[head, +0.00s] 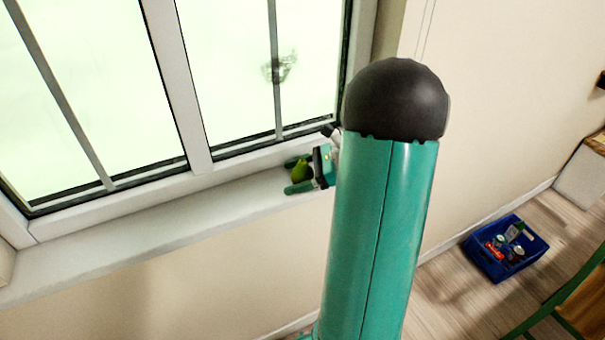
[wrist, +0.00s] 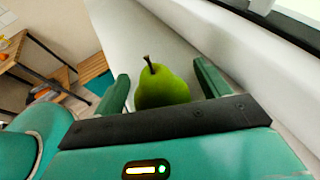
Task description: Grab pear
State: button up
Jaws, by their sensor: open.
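A green pear (wrist: 163,88) with a dark stem stands upright on the white windowsill. In the head view the pear (head: 301,171) is small and sits between the green fingers of my gripper (head: 291,176). In the wrist view my gripper (wrist: 160,88) is open, with one finger on each side of the pear. A gap shows between the pear and each finger. The lower part of the pear is hidden behind the dark bar of the gripper.
The windowsill (head: 150,235) runs along the window and is bare to the left of the pear. The window frame (head: 185,85) rises close behind it. A blue crate (head: 478,258) with several items stands on the floor at the right. A wooden table (wrist: 22,57) shows at the wrist view's left.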

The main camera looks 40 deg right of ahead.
jog(key=shift+c, duration=0.4)
jog(key=c, duration=1)
